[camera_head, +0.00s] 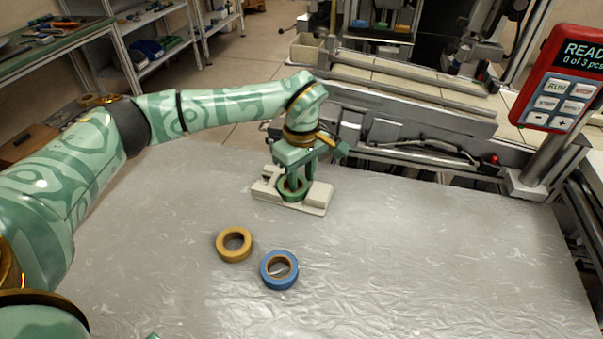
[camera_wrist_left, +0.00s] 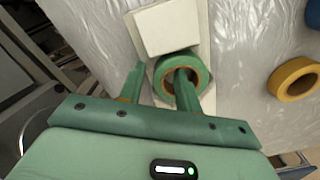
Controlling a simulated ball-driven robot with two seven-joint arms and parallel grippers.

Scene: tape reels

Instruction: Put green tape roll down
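The green tape roll (camera_head: 293,190) lies on a pale beige block-like holder (camera_head: 314,198) on the table. In the left wrist view, the roll (camera_wrist_left: 163,68) lies flat with its brown core showing, beside a raised pale block of the holder (camera_wrist_left: 168,28). My left gripper (camera_head: 297,172) is directly over the roll, pointing down. In the left wrist view, one finger reaches into the roll's hole and the other stands outside it, with a gap to the roll's outer side. The gripper looks open. My right gripper is not clearly seen.
A yellow tape roll (camera_head: 234,245) and a blue tape roll (camera_head: 279,270) lie flat on the wrinkled silver table cover (camera_head: 400,270). The right side of the table is clear. A conveyor (camera_head: 410,105) runs along the back, and a red counter panel (camera_head: 562,80) stands at the right.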

